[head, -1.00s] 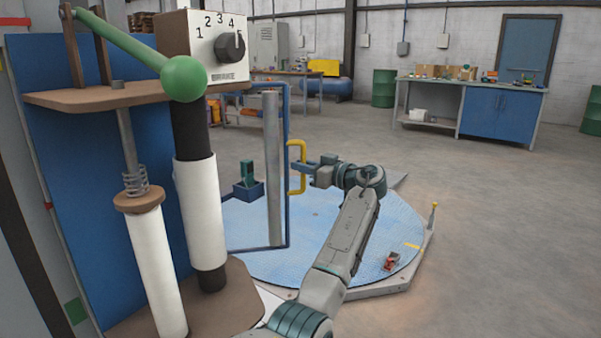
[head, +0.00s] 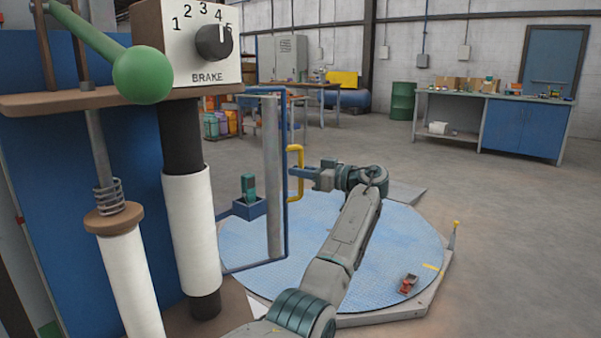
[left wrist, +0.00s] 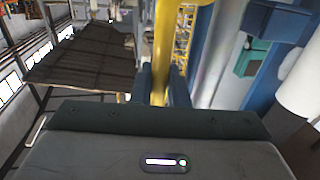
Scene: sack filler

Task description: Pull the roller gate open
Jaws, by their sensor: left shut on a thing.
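The roller gate (head: 286,205) is a blue frame with a pale vertical roller (head: 272,180), standing at the edge of the round blue plate. A yellow handle (head: 300,160) is fixed to its right upright. My left gripper (head: 299,171) is shut on this yellow handle. In the left wrist view the yellow bar (left wrist: 162,60) runs upright between the two fingers (left wrist: 162,85). My right gripper is not in view.
The brake box (head: 200,45), a green-knobbed lever (head: 142,75) and white-sleeved posts (head: 188,220) stand close at the left. A small red object (head: 409,284) lies on the blue round plate (head: 370,250). Open floor lies to the right, before a blue workbench (head: 522,125).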

